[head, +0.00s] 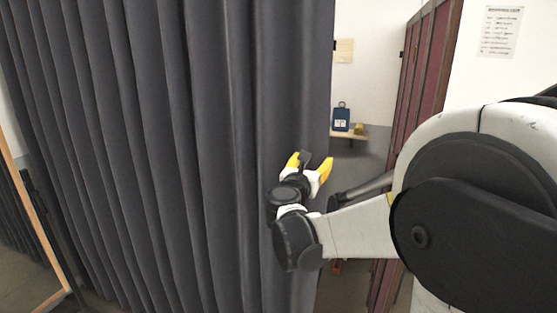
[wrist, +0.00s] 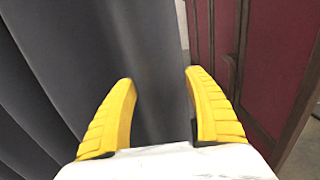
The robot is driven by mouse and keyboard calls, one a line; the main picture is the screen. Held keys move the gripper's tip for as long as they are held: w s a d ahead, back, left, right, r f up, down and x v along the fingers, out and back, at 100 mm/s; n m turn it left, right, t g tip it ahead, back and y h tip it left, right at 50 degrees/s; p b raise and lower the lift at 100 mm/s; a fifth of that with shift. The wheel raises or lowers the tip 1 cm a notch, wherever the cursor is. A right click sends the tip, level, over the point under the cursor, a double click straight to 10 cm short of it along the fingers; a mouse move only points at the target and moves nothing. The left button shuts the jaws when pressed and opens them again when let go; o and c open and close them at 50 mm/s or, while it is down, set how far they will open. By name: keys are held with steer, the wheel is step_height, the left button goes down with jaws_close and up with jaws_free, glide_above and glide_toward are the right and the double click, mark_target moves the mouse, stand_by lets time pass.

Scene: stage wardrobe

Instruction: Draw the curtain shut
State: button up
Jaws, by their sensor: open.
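The dark grey curtain (head: 170,140) hangs in tall folds over the left and middle of the head view. Its right edge hangs near a gap where the wall behind shows. My gripper (head: 311,168) is open, with yellow fingers, in front of the curtain close to that right edge. In the wrist view the open fingers (wrist: 160,88) have the curtain's smooth edge part (wrist: 150,60) beyond and between them. I see nothing held. I cannot tell whether the fingers touch the cloth.
A red panelled door or screen (head: 428,60) stands right of the gap; it also shows in the wrist view (wrist: 268,60). A small shelf (head: 350,134) behind holds a blue object (head: 341,118) and a yellow one. A wood-framed mirror (head: 30,190) stands at left.

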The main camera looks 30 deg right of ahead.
mark_target(315, 158)
steer(key=shift+x, duration=1.65)
jaws_close()
